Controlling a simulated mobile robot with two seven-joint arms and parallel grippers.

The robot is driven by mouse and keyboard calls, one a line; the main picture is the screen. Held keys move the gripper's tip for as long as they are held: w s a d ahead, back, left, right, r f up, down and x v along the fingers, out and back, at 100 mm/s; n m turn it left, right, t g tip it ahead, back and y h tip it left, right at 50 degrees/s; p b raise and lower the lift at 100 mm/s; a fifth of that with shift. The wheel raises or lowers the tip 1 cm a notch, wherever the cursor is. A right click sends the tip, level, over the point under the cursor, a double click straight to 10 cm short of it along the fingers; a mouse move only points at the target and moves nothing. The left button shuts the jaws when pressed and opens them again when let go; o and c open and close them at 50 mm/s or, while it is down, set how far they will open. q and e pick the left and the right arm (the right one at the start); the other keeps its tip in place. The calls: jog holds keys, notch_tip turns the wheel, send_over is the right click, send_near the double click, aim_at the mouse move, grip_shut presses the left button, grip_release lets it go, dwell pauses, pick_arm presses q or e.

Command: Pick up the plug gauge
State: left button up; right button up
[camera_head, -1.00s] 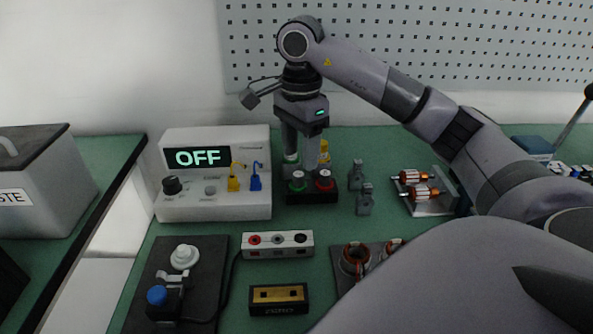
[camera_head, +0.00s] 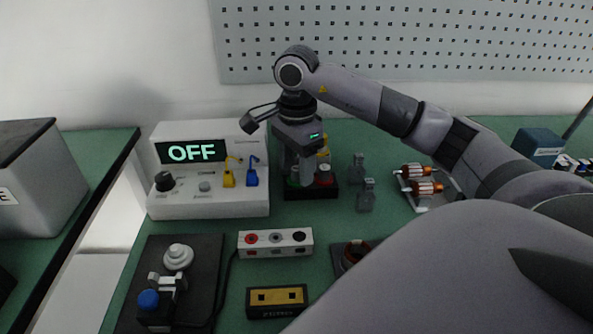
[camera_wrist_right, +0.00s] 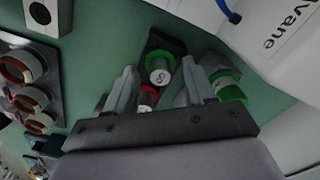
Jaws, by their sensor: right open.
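In the head view a black holder (camera_head: 311,192) stands on the green bench, with a red-ringed gauge end (camera_head: 324,176) and a green-ringed part (camera_head: 292,182) on it, partly hidden by my gripper. In the right wrist view, a silver cylinder with a green collar (camera_wrist_right: 160,73) and a red-collared part (camera_wrist_right: 147,97) stand at the dark holder (camera_wrist_right: 165,45). I cannot tell for certain which is the plug gauge. My right gripper (camera_head: 299,176) points down over the holder, open. Its fingers lie either side of the collared parts in the wrist view (camera_wrist_right: 160,85). My left gripper is not in view.
A white tester reading OFF (camera_head: 205,180) stands left of the holder. Two small grey blocks (camera_head: 366,196) and copper rotors on a stand (camera_head: 424,188) are to the right. A white socket strip (camera_head: 275,243) lies in front. Green bench shows between them.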

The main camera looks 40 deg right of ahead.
aim_at(296, 168)
grip_shut()
jog(key=shift+r, duration=0.1)
jog(key=shift+r, duration=0.55)
pick_arm(q)
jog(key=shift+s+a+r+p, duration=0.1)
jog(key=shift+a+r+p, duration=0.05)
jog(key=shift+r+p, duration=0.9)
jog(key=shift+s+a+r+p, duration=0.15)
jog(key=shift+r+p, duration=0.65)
jog(key=shift+p, duration=0.55)
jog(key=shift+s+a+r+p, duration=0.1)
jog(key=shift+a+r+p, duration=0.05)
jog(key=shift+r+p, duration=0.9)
pick_arm(e)
notch_tip(296, 168, up, 19)
jog(key=shift+f, duration=0.15)
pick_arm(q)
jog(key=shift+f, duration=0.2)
